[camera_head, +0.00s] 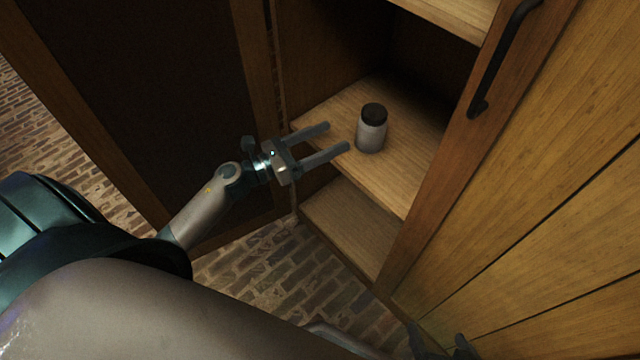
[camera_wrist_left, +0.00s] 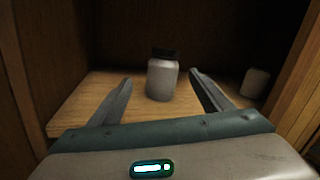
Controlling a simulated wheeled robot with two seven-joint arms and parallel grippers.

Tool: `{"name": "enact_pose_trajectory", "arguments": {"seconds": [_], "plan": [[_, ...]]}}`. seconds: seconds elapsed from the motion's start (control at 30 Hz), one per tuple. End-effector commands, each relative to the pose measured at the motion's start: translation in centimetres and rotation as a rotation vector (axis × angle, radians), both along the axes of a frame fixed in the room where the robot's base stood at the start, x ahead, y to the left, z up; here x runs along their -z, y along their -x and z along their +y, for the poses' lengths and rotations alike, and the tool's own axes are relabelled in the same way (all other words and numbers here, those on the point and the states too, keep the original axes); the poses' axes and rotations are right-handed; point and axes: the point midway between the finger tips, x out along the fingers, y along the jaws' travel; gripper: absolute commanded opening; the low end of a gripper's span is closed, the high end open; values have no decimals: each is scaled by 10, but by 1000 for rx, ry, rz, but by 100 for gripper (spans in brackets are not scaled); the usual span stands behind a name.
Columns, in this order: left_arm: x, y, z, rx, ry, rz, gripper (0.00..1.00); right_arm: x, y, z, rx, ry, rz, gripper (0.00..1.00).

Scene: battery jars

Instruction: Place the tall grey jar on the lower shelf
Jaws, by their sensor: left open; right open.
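A grey jar (camera_head: 371,137) with a black lid stands upright on the cabinet's upper visible shelf (camera_head: 400,185). My left gripper (camera_head: 338,137) is open at the front of that shelf, its fingers pointing at the jar. In the left wrist view, the jar (camera_wrist_left: 162,80) shows between the two fingers, just beyond or at their tips; I cannot tell if they touch it. The lower shelf (camera_head: 345,225) shows below, with its visible part bare. My right gripper (camera_head: 438,343) shows only as dark fingertips at the bottom edge, open and apart from the jar.
A second pale jar (camera_wrist_left: 256,83) stands at the right of the shelf in the left wrist view; the head view does not show it. An open dark-panelled door (camera_head: 150,80) stands left. A wooden door with a black handle (camera_head: 500,60) is at the right.

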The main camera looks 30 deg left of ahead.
Motion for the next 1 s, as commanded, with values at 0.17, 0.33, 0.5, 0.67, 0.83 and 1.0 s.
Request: {"name": "enact_pose_trajectory", "arguments": {"seconds": [0.17,0.33,0.5,0.67,0.83,1.0], "plan": [[-3,15,0,-163,470,214,73,-1,-1,2,5,-7,0,77],[16,39,5,-326,952,457,73,-1,-1,3,7,-8,0,77],[54,78,-3,-502,1439,727,73,-1,-1,2,5,-7,0,77],[100,139,-35,-727,1919,1025,73,0,0,1,3,-3,0,77],[128,210,-83,-984,2292,1299,73,0,0,-1,0,1,0,77],[135,253,-115,-1162,2460,1448,73,0,0,-2,-3,5,-1,77]]}}
